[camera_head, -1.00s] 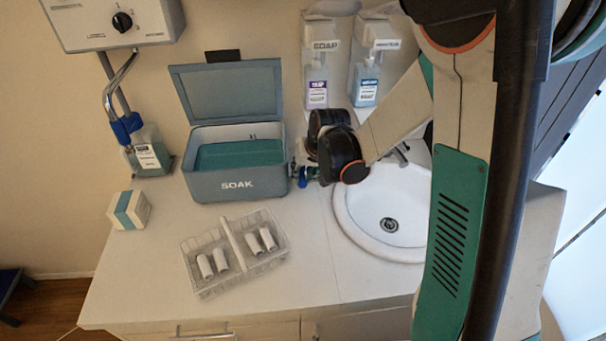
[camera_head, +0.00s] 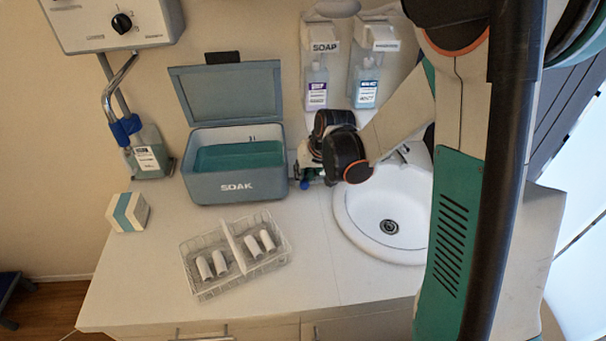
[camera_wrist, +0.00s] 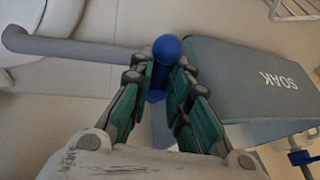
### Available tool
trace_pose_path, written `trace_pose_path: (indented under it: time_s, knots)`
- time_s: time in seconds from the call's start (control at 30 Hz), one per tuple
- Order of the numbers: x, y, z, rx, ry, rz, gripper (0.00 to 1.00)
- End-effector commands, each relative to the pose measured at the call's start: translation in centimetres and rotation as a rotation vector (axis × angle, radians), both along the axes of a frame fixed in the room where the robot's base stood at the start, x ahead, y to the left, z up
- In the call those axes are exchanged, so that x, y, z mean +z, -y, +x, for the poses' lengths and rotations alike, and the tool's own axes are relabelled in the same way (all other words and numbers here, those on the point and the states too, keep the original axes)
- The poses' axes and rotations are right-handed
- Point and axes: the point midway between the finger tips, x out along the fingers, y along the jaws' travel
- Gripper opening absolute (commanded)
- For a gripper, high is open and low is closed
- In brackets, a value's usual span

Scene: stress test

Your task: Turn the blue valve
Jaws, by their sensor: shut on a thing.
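The blue valve shows in the wrist view as a round blue knob (camera_wrist: 167,48) with a blue part below it between my fingers. In the head view a small bit of blue (camera_head: 305,184) shows between the SOAK box and the sink, mostly hidden by my wrist. My gripper (camera_wrist: 162,76) is shut on the blue valve, with a green-padded finger on each side and the knob sticking out past the fingertips. In the head view my gripper (camera_head: 308,163) is beside the box's right side, partly covered by my dark wrist joint.
The open-lidded SOAK box (camera_head: 236,186) is close beside my gripper. A grey spout (camera_wrist: 70,48) reaches toward the sink (camera_head: 388,226). A wire basket (camera_head: 206,286) with white cylinders stands in front. A blue fitting (camera_head: 126,128) is on the pipe at left. Soap dispensers (camera_head: 316,85) hang behind.

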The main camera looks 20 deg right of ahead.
Motion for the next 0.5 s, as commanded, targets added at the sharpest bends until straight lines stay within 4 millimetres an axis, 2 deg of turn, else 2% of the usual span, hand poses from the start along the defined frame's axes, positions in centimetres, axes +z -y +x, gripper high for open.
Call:
trace_pose_path:
  time_s: [0.5]
  knots:
    - [-0.1, 1.7, 0.4, 0.388, 0.0, 0.002, 0.0]
